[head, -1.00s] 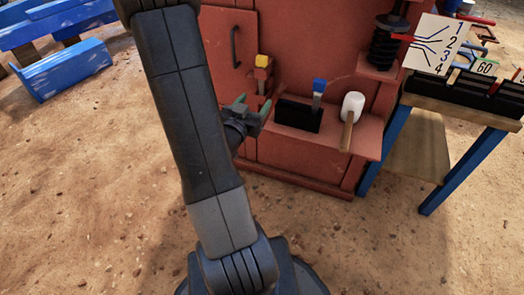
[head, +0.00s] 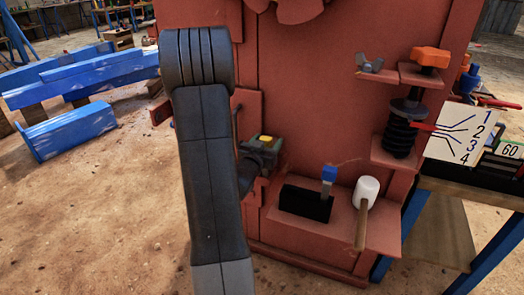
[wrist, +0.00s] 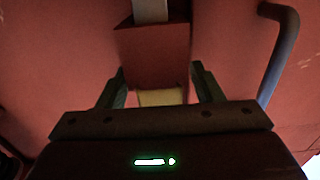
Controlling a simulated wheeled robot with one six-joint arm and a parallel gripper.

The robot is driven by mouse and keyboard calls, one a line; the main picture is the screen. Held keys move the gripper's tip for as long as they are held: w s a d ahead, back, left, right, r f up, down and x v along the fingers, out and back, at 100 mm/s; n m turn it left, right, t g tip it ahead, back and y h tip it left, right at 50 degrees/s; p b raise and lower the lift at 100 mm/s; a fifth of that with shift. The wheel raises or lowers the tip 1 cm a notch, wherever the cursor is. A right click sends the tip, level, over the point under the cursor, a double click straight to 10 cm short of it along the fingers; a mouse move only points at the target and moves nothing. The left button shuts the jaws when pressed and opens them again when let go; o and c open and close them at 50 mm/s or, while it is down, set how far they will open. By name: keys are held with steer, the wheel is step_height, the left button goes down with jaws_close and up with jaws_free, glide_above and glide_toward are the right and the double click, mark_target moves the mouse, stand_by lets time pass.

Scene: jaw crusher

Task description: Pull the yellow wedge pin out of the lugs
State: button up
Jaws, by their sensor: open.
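The yellow wedge pin (head: 266,138) shows at the red crusher wall in the head view, with my gripper (head: 262,150) right at it. In the wrist view the yellow end of the pin (wrist: 162,97) lies between the two fingers of my gripper (wrist: 158,80). The fingers are open, with a gap on both sides of the pin. A red lug (wrist: 152,42) stands just beyond it, and a pale grey part (wrist: 150,10) of the pin or wall fitting shows past the lug. My arm hides part of the wall.
A red shelf (head: 340,222) holds a black box (head: 304,203), a blue-handled brush (head: 328,178) and a white mallet (head: 367,190). A dark handle (wrist: 281,55) stands right of the lug in the wrist view. A black spring (head: 400,137) is farther right.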

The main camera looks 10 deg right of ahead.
steer(key=shift+w+d, duration=0.2)
steer(key=shift+w, duration=0.1)
jaws_close()
steer(key=shift+r+p, duration=5.75)
steer(key=shift+r, duration=2.6)
steer(key=v, duration=1.2)
steer(key=shift+r, duration=0.45)
